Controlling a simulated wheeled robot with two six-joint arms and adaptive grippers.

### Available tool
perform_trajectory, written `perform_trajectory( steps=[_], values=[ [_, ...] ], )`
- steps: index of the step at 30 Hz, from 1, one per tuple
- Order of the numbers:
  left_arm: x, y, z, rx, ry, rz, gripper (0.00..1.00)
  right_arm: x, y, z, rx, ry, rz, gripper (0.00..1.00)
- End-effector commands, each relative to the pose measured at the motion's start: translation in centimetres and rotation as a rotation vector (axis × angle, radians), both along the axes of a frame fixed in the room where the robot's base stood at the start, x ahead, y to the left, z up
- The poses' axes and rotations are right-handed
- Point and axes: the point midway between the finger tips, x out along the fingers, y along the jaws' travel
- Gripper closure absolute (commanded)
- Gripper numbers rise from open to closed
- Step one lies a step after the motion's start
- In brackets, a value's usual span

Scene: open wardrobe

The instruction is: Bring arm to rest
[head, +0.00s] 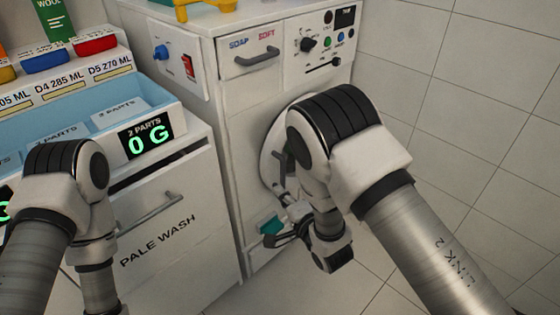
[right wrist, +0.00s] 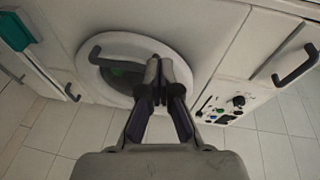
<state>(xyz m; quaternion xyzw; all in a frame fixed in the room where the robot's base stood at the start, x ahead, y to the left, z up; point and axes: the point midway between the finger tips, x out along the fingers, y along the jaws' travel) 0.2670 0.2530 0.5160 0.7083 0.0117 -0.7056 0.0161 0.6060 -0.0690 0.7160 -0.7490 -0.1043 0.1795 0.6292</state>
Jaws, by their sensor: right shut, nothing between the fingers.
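My right arm reaches down in front of the white washing machine (head: 238,120). My right gripper (head: 284,197) is in front of the machine's round door (head: 270,160), partly hidden by my own arm. In the right wrist view the right gripper (right wrist: 157,68) is shut and empty, its fingertips together in front of the round door (right wrist: 190,50). I cannot tell whether the tips touch it. My left arm comes in at the left, and its gripper is out of the picture below.
A drawer cabinet marked PALE WASH (head: 165,225) stands left of the machine, with a blue tray (head: 60,120) and a scale display (head: 146,136) on top. A teal part (head: 270,226) sits low on the machine. Tiled floor at the right is clear.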

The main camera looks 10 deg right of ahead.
Motion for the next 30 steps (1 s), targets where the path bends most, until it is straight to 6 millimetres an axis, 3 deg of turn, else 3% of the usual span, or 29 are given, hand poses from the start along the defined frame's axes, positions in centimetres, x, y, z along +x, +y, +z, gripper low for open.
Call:
perform_trajectory(
  steps=[4,8,11,13,15,18,21,24,27,29,30],
  values=[
    [0.0,0.0,0.0,0.0,0.0,0.0,0.57,-0.3,-0.5,-1.0,0.005,0.019,-0.012,1.0],
    [0.0,0.0,0.0,0.0,0.0,0.0,0.57,-1.8,-5.3,-4.8,0.026,0.13,-0.117,1.0],
    [0.0,0.0,0.0,0.0,0.0,0.0,0.57,-5.9,-10.4,-10.0,-0.071,0.318,-0.208,1.0],
    [0.0,0.0,0.0,0.0,0.0,0.0,0.57,-10.2,-13.5,-13.7,-0.23,0.472,-0.217,1.0],
    [0.0,0.0,0.0,0.0,0.0,0.0,0.57,-15.0,-15.7,-16.6,-0.407,0.624,-0.167,1.0],
    [0.0,0.0,0.0,0.0,0.0,0.0,0.57,-21.7,-17.7,-19.2,-0.635,0.811,-0.012,1.0],
    [0.0,0.0,0.0,0.0,0.0,0.0,0.57,-27.4,-18.5,-20.1,-0.826,0.936,0.218,1.0],
    [0.0,0.0,0.0,0.0,0.0,0.0,0.57,-31.4,-18.5,-20.0,-0.972,0.984,0.471,1.0],
    [0.0,0.0,0.0,0.0,0.0,0.0,0.57,-33.8,-18.5,-20.0,-1.088,0.972,0.71,1.0],
    [0.0,0.0,0.0,0.0,0.0,0.0,0.57,-34.2,-18.4,-20.0,-1.155,0.923,0.833,1.0],
    [-0.1,0.0,3.0,0.0,0.002,0.0,0.57,-34.1,-18.4,-16.9,-1.15,0.927,0.819,1.0]
  ],
)
